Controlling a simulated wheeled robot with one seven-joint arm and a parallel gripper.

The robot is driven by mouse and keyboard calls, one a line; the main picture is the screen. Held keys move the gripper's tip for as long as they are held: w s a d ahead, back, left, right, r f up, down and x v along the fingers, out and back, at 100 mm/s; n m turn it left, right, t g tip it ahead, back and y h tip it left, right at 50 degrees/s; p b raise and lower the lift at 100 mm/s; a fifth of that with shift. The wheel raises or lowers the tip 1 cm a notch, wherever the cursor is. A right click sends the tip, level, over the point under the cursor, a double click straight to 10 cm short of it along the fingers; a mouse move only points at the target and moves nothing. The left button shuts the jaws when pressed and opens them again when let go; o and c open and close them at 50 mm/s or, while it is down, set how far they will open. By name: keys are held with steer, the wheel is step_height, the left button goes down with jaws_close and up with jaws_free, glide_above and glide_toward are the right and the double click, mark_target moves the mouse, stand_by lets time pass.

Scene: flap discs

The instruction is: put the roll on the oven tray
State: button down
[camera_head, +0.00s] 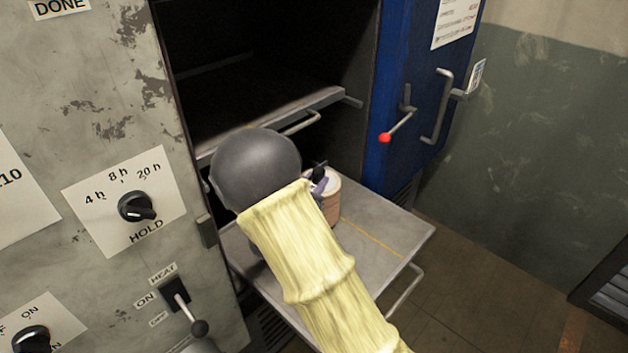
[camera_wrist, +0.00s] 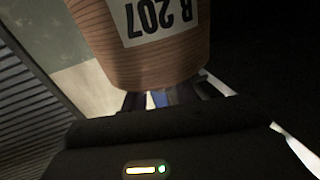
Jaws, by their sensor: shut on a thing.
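The roll (camera_head: 331,204) is a pinkish-brown cylinder with a pale top, partly hidden behind my arm in the head view. In the wrist view the roll (camera_wrist: 95,45) fills the top and bears a white label reading R 207 upside down. My gripper (camera_head: 319,178) is shut on the roll; its dark fingers (camera_wrist: 158,99) meet the roll's near edge in the wrist view. The oven tray (camera_head: 395,232) is a grey plate with a yellow line, pulled out of the oven. The roll appears upright over the tray; I cannot tell whether it touches it.
An upper shelf (camera_head: 270,118) with a handle sits in the dark oven above the tray. The blue oven door (camera_head: 400,100) stands open at the right with a red-tipped lever (camera_head: 385,137). A control panel (camera_head: 95,130) with knobs is at the left. The tray's right part is bare.

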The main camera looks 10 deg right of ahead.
steer(key=shift+f, duration=1.6)
steer(key=c, duration=1.1)
jaws_free()
steer(key=shift+f, duration=0.1)
steer(key=b+v, duration=0.1)
steer(key=v, duration=1.1)
